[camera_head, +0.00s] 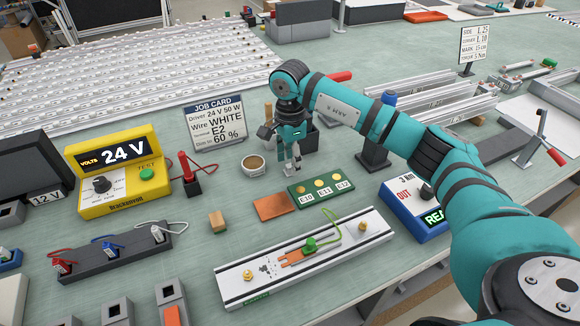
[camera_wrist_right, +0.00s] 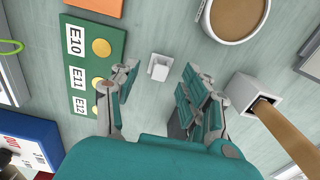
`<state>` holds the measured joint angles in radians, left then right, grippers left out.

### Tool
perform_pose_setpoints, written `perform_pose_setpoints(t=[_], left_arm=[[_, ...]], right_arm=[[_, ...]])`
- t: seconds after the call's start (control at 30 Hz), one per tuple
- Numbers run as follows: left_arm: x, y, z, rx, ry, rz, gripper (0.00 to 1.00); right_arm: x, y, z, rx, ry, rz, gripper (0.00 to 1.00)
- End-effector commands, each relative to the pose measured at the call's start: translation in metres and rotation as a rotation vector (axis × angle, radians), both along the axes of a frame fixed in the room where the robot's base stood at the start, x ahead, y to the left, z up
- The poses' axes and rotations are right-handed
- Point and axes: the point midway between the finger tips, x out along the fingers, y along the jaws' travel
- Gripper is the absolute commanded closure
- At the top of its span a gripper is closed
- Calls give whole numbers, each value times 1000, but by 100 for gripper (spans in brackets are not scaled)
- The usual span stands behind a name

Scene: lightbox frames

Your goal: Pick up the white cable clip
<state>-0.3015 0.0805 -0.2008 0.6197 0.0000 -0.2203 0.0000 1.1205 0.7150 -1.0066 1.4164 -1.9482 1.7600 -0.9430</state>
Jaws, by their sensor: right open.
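A small white clip-like piece (camera_wrist_right: 159,67) lies on the pale green bench in the right wrist view. I take it to be the white cable clip. My right gripper (camera_wrist_right: 160,77) is open above it, one finger on each side, with visible gaps between it and both fingers. In the head view my right gripper (camera_head: 291,166) points down just behind the green board (camera_head: 311,202). There the clip is hard to tell from the fingertips. My left gripper is not in view.
In the wrist view, the green board (camera_wrist_right: 78,70) lies left, a cup of brown contents (camera_wrist_right: 205,22) upper right, and a square holder (camera_wrist_right: 236,92) with a wooden handle right. In the head view, a copper plate (camera_head: 272,207), yellow meter (camera_head: 118,171) and blue box (camera_head: 408,214) stand around.

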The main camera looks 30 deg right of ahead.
Motion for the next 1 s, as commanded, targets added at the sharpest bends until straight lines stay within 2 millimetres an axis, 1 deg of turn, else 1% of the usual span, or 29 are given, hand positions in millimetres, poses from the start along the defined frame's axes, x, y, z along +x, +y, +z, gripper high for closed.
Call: perform_pose_setpoints(t=[0.03, 0.13, 0.37, 0.4, 0.7, 1.0], left_arm=[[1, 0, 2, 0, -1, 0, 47], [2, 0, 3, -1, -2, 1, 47], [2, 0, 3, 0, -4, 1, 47], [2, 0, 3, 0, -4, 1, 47], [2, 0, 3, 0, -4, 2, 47], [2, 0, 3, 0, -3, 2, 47]], right_arm=[[-1, 1, -7, 1, 2, 1, 54], [-1, 1, -15, 1, 1, 2, 54], [0, 1, -18, 1, -1, 2, 54], [0, 1, -18, 1, -1, 2, 55], [0, 1, -17, 1, -1, 1, 94], [0, 0, -17, 1, -1, 1, 94]])
